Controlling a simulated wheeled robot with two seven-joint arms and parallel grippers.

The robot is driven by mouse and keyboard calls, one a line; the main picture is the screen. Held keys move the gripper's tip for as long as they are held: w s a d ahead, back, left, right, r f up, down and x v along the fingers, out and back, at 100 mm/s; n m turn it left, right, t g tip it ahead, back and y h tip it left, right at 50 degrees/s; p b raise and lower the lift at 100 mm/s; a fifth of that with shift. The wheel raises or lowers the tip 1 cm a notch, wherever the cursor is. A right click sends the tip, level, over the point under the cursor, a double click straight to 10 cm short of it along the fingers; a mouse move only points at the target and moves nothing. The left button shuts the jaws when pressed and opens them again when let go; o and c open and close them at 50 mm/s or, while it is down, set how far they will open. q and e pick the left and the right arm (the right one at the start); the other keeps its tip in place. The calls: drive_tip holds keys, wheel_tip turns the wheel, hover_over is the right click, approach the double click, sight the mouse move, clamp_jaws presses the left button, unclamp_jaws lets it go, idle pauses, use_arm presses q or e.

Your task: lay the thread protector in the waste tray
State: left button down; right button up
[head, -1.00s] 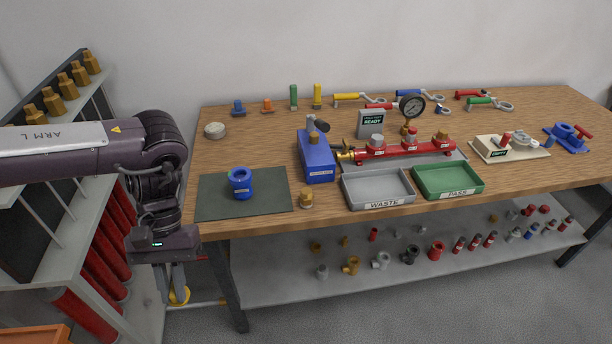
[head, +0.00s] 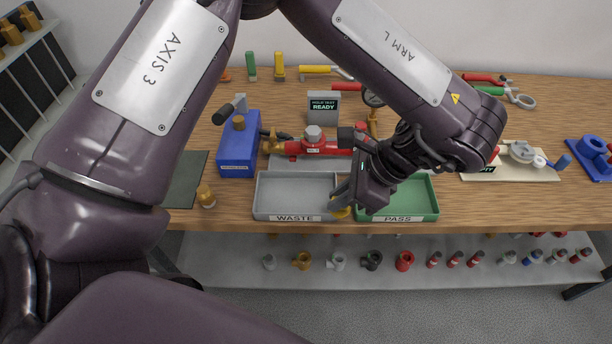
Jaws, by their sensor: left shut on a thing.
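My left gripper (head: 344,196) reaches in from above with its fingers pointing down and to the left. It is shut on the yellow thread protector (head: 340,212), which shows only partly below the fingers. The protector is at the right end of the grey waste tray (head: 290,188), by the wall beside the green pass tray. I cannot tell whether it touches the tray. The visible floor of the waste tray is empty. My right gripper is out of view.
The green pass tray (head: 408,205) stands right of the waste tray, partly behind my gripper. A red manifold (head: 318,147) and a blue block (head: 238,150) stand behind and left. A brass fitting (head: 206,196) stands left of the waste tray.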

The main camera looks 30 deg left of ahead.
use_arm(q)
drive_tip(key=m+t, duration=0.1)
drive_tip(key=m, duration=0.2)
drive_tip(key=a+r+m+t, duration=0.1)
drive_tip(key=m+t, duration=0.1)
drive_tip(key=m, duration=0.1)
drive_tip(key=m+t+b, duration=0.1)
drive_tip(key=m+t, duration=0.1)
drive_tip(key=m, duration=0.1)
drive_tip(key=shift+w+a+r, duration=0.15)
drive_tip(key=shift+w, duration=0.25)
drive_tip(key=w+a+r+m+h+b, duration=0.1)
drive_tip(key=w+a+r+m+h, duration=0.2)
drive_tip(key=m, duration=0.5)
drive_tip(key=w+a+r+m+t+h+b, duration=0.1)
drive_tip(key=a+m+h, duration=0.25)
drive_tip(key=m, duration=0.45)
drive_tip(key=w+a+r+m+h+b, duration=0.1)
drive_tip(key=w+a+r+m+h, duration=0.15)
drive_tip(key=m+h, duration=0.4)
drive_tip(key=m+y+b, duration=0.2)
drive_tip(key=m+b, duration=0.1)
drive_tip(key=b, duration=0.5)
hover_over(309, 198)
drive_tip(key=shift+n, duration=0.25)
drive_tip(key=shift+f, duration=10.1)
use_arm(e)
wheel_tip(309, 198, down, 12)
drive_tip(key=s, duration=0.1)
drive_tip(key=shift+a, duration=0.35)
